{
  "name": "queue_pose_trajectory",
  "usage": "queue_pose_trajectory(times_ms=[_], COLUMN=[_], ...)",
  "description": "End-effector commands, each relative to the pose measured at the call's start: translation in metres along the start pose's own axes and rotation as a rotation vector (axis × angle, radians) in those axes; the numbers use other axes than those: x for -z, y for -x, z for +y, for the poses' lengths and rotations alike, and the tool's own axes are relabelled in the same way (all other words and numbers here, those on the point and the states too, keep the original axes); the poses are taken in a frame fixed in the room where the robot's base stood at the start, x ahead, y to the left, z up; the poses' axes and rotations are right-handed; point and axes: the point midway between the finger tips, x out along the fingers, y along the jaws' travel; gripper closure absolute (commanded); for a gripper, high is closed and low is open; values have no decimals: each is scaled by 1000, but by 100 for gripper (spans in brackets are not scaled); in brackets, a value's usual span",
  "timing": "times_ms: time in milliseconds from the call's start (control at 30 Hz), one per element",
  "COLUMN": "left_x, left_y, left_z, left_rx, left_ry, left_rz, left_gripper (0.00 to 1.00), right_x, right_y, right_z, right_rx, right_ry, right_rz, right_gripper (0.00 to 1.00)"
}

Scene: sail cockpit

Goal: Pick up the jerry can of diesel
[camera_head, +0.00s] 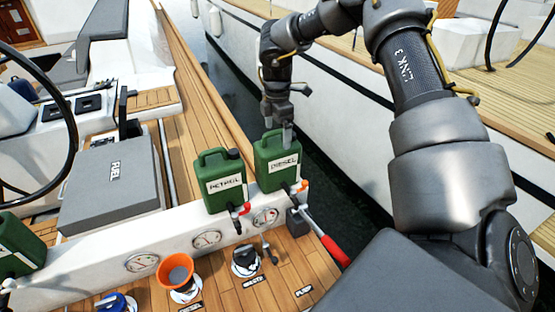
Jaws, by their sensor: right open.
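The green jerry can labelled DIESEL (269,178) stands upright on the white ledge, right of a similar green can labelled PETROL (212,199). My right gripper (287,136) points down at the top of the diesel can, by its handle. It is open, and its fingers overlap the can's upper edge in the picture. I cannot tell whether they touch it or sit around the handle. The far side of the can is hidden. My left gripper is not in view.
A third green can (18,238) is cut off at the left edge. An orange funnel (175,272) sits in a deck fitting near a black cap (244,258). A red-handled lever (334,250) lies right of the diesel can. Dark water (318,160) separates the two boats.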

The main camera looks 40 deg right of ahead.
Motion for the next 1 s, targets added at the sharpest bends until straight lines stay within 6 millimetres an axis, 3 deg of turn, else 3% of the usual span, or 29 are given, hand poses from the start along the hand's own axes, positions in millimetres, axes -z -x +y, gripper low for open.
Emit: queue_pose_trajectory(times_ms=[33,100,267,500,1000], left_x=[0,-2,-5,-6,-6], left_y=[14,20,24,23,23], left_z=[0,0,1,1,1], left_rx=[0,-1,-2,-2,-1], left_ry=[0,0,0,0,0], left_rz=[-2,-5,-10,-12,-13], left_gripper=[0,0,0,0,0], right_x=[-1,-1,-1,-1,-1], right_y=[-2,-13,-30,-34,-34], right_z=[-1,-1,0,0,0], right_rx=[7,6,2,0,0], right_ry=[-1,0,0,0,0], right_rz=[0,0,-1,0,0], right_gripper=[0,0,0,0,64])
